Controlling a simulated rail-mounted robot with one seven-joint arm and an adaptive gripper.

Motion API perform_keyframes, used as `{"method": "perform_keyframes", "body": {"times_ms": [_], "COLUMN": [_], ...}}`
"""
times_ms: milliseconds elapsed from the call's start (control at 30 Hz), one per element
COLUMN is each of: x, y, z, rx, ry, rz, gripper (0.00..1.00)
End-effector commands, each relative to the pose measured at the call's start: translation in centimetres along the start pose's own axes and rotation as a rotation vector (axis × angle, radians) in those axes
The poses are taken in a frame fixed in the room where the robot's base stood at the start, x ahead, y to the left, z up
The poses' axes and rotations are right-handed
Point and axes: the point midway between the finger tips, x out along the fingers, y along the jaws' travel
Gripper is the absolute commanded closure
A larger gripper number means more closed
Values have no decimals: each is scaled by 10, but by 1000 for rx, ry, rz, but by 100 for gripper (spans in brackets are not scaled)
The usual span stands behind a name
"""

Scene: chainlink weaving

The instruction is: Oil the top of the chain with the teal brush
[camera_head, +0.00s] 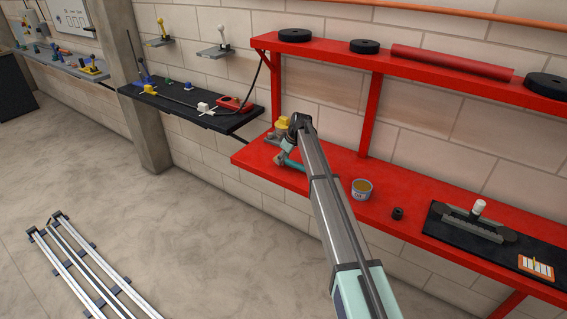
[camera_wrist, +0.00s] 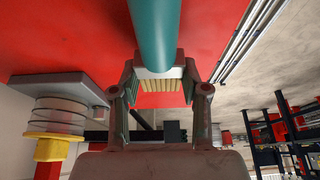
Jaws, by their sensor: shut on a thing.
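The teal brush shows large in the wrist view, with its teal handle (camera_wrist: 153,35), a pale ferrule and yellowish bristles. My gripper (camera_wrist: 160,76) is shut on it near the ferrule, one finger at each side. In the head view my gripper (camera_head: 284,150) is over the left end of the red bench, with a teal piece showing below my arm; detail there is small. A tin with amber content (camera_head: 361,190) stands open on the bench, right of my arm. I cannot make out a chain for certain; a grey jagged-edged piece (camera_head: 473,222) lies on a black mat at the right.
The red bench (camera_head: 330,185) has a small black ring (camera_head: 398,213) and an orange-and-white card (camera_head: 536,267). A red shelf (camera_head: 430,78) with black discs and a red roll overhangs it. A black side table (camera_head: 180,105) stands left. Metal rails (camera_head: 85,262) lie on the floor.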

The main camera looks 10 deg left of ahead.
Motion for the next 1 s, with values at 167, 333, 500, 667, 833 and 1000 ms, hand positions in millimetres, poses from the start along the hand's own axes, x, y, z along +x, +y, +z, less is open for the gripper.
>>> {"method": "perform_keyframes", "body": {"times_ms": [167,333,500,667,833,1000], "x": [-30,-71,-111,-141,-159,-166], "y": [1,1,1,1,0,0], "z": [-13,-30,-47,-59,-66,-69], "rx": [-2,-1,-2,-1,0,0], "ry": [3,3,2,1,0,0], "rz": [3,3,2,2,0,1], "gripper": [90,90,90,90,90,90]}}
